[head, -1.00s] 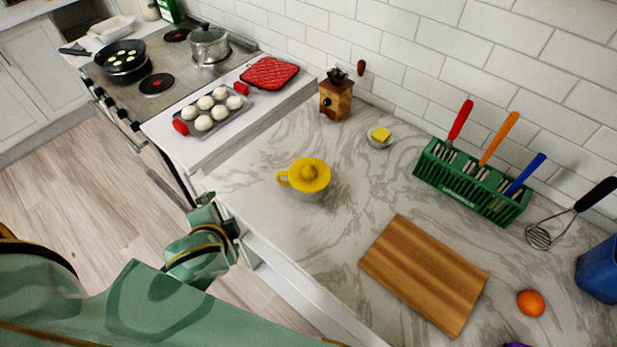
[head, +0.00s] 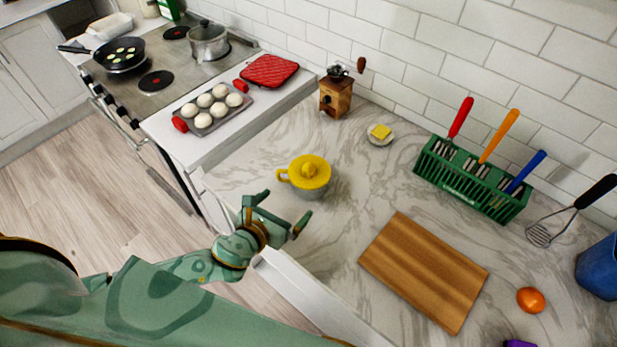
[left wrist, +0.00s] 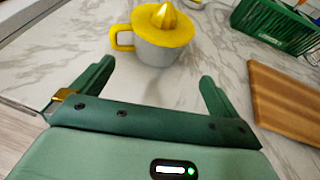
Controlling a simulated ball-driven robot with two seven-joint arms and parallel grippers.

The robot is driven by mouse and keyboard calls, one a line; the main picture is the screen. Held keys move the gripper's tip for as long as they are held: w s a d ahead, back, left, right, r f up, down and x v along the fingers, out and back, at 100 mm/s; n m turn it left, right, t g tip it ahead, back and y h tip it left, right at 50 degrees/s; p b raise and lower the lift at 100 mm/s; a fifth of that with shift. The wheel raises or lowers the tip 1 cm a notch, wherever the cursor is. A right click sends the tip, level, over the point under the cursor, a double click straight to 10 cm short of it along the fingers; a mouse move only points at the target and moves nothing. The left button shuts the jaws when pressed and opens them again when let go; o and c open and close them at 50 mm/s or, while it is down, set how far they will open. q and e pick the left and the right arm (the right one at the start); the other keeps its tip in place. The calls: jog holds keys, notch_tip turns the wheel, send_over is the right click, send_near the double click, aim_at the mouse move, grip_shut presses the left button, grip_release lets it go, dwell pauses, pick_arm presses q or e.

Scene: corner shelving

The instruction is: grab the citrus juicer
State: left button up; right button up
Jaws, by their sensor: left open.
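The citrus juicer (head: 309,174) stands upright on the marble counter, with a yellow top, a yellow handle on its left and a grey bowl below. My left gripper (head: 284,212) is open and empty at the counter's front edge, just in front of the juicer and apart from it. In the left wrist view the juicer (left wrist: 163,32) is beyond and between the two spread fingers of my left gripper (left wrist: 150,85), with its handle towards the left finger. My right gripper is not in view.
A wooden cutting board (head: 423,272) lies to the right, with an orange (head: 530,299) beside it. The marble around the juicer is clear.

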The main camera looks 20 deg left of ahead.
aim_at(300, 192)
pick_arm(q)
jog(key=b+x, duration=0.1)
jog(key=x, duration=0.5)
jog(key=shift+w, duration=0.1)
jog(key=b+x, duration=0.1)
jog(key=x, duration=0.5)
jog(key=shift+w+a, duration=0.15)
jog(key=shift+w, duration=0.1)
jog(key=c, duration=0.8)
